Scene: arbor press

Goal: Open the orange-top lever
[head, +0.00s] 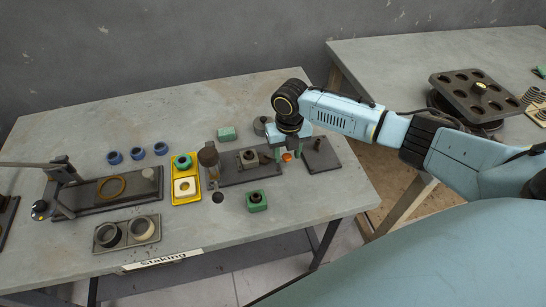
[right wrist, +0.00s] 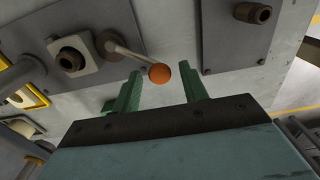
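The orange-top lever (right wrist: 130,55) shows in the right wrist view as a pale rod running from a dark round pivot to an orange ball (right wrist: 160,74). The ball also shows in the head view (head: 287,157), at the right part of the dark press plate (head: 238,179). My right gripper (head: 288,153) is above the ball, pointing down. In the right wrist view its green fingers (right wrist: 160,70) are apart, with the ball in the gap between their tips. I see clear space on both sides of the ball. My left gripper is not in view.
Another dark plate (head: 321,157) lies just right of my gripper. The table's front right is clear.

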